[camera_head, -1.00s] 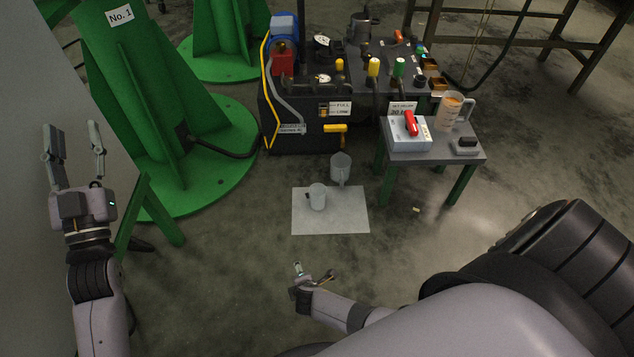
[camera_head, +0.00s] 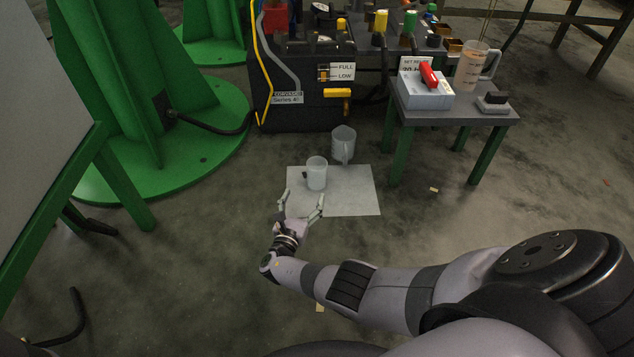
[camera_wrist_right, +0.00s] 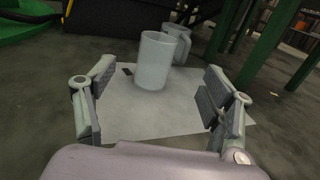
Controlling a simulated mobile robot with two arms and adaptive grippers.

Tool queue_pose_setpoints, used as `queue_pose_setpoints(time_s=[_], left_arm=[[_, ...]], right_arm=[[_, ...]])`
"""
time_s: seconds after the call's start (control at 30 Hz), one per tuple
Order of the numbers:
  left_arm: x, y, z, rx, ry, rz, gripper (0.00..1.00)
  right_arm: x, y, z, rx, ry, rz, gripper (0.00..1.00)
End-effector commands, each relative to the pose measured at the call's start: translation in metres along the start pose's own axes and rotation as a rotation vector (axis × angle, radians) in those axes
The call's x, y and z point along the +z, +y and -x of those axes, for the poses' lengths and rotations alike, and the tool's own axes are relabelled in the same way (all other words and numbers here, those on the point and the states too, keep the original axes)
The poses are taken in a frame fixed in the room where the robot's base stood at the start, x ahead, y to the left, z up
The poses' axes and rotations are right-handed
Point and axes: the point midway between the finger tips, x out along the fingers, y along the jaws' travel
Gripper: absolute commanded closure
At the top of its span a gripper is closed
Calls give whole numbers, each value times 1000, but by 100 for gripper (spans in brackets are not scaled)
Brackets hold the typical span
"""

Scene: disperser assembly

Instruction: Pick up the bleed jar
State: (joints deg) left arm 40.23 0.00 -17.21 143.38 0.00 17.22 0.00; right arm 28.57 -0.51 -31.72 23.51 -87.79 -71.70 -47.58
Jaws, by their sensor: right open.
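A pale, translucent jar (camera_head: 317,174) stands upright on a white sheet on the floor, and a second, similar jug with a handle (camera_head: 343,146) stands just behind it. I cannot tell by a label which is the bleed jar. My right gripper (camera_head: 302,201) is open and empty at the near left edge of the sheet, in front of the nearer jar. In the right wrist view the nearer jar (camera_wrist_right: 154,61) is ahead between the spread fingers (camera_wrist_right: 160,105), not touched. The second jug (camera_wrist_right: 178,44) is partly hidden behind it. My left gripper is out of view.
The white sheet (camera_head: 352,199) lies on the concrete floor. A black machine (camera_head: 301,95) stands behind, and a small table (camera_head: 457,112) with a grey box (camera_head: 425,92) and a measuring jug (camera_head: 474,67) is at right. Green stands are at left.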

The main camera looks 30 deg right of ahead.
Motion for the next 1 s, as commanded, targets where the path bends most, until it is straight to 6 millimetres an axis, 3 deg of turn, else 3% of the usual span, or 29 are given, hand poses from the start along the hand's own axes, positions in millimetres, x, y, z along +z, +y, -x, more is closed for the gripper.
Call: queue_pose_setpoints(time_s=[0.03, 0.33, 0.67, 1.0], left_arm=[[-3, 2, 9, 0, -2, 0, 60], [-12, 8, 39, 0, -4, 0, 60], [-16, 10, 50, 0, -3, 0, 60], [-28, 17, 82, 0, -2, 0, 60]], right_arm=[[-3, -1, -14, -3, -3, -1, 24], [-5, -1, -77, -3, 0, -3, 24], [-2, -1, -102, -2, 3, -4, 24], [-5, 0, -146, -2, 2, -3, 24]])
